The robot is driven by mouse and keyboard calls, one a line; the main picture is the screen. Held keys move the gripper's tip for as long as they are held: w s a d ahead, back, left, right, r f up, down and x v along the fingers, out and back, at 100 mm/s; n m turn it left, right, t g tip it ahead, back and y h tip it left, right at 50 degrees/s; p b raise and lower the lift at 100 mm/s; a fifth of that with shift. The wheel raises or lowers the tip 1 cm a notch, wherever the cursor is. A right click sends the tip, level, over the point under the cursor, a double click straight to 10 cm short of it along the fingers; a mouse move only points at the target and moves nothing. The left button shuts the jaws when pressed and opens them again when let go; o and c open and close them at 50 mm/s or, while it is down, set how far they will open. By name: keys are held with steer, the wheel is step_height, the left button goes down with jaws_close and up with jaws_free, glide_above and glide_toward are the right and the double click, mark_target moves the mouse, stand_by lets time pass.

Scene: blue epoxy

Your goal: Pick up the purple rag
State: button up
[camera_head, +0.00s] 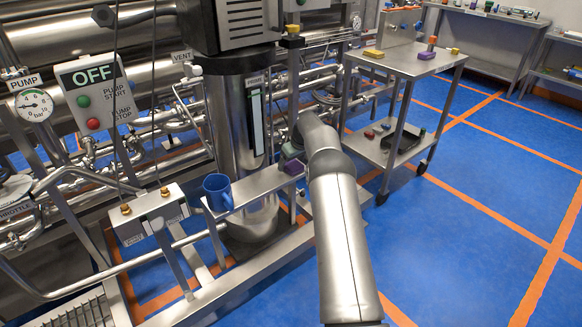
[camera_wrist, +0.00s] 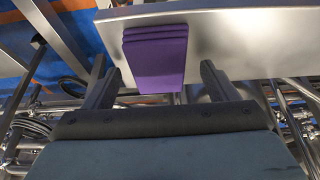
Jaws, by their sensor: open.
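The purple rag (camera_wrist: 155,55) is a folded, layered stack lying on a narrow metal shelf (camera_wrist: 235,40) and reaching over its edge. In the wrist view it shows between and beyond the two fingers of my gripper (camera_wrist: 154,78), which are open and hold nothing. I cannot tell how far the fingertips are from the rag.
A blue mug (camera_head: 217,193) stands at the left end of the same shelf. Pipes and a steel column (camera_head: 240,130) stand close behind. A metal cart (camera_head: 408,62) with small items is at the right. Blue floor (camera_head: 450,230) is clear there.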

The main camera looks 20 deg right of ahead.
steer(key=shift+f, duration=0.35)
stand_by(0.3)
steer(key=c, duration=1.1)
